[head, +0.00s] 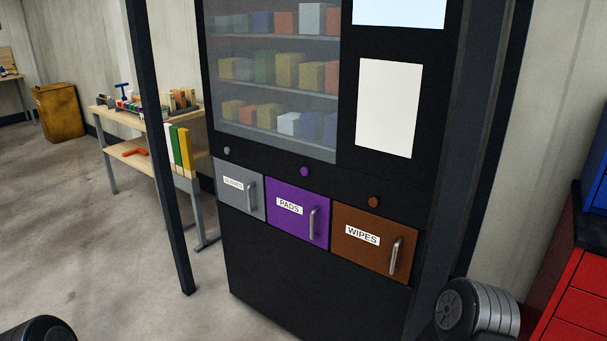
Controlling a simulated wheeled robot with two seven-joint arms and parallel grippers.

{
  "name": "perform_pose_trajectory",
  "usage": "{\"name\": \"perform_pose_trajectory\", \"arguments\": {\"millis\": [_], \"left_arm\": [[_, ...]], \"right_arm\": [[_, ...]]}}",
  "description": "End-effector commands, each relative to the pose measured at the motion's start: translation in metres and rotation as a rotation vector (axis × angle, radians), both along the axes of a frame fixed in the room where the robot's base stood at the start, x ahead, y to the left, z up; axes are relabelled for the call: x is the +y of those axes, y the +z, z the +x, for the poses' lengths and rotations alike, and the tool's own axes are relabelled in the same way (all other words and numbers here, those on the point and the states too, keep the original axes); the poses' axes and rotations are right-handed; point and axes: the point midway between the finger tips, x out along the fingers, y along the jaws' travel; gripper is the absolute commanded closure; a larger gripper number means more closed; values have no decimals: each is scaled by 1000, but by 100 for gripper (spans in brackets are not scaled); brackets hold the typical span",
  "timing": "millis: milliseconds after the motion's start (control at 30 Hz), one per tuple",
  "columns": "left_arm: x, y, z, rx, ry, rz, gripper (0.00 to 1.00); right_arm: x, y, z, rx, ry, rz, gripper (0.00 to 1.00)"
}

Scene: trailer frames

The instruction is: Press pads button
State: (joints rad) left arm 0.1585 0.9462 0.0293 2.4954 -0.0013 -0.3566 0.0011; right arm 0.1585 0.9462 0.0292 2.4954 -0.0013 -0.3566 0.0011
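The purple round button (305,171) sits on the black front of a vending machine (262,270), directly above the purple drawer labelled PADS (288,230). A grey button (227,151) is to its left, above a grey drawer (233,199) with a small, hard-to-read label. A brown button (374,202) is to its right, above the brown WIPES drawer (385,262). All three drawers look closed. Nothing touches the buttons. Neither of my grippers shows; only parts of my arms appear at the bottom left and bottom right edges.
A dark post (169,190) stands left of the machine. Behind it are a wooden workbench (125,115) with tools and a yellow bin (60,112). A red tool cabinet (578,300) stands at the right edge. The floor in front-left is clear.

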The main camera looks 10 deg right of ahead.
Motion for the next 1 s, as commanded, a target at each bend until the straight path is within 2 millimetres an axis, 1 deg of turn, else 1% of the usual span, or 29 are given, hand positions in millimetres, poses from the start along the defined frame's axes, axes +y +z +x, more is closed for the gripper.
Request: {"name": "perform_pose_trajectory", "arguments": {"millis": [33, 300, 367, 1000], "left_arm": [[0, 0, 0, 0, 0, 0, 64], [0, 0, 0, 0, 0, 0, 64], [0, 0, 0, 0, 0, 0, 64], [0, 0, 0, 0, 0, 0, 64]], "right_arm": [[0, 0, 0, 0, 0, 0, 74], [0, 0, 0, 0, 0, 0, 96], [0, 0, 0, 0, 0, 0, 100], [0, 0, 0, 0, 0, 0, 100]]}}
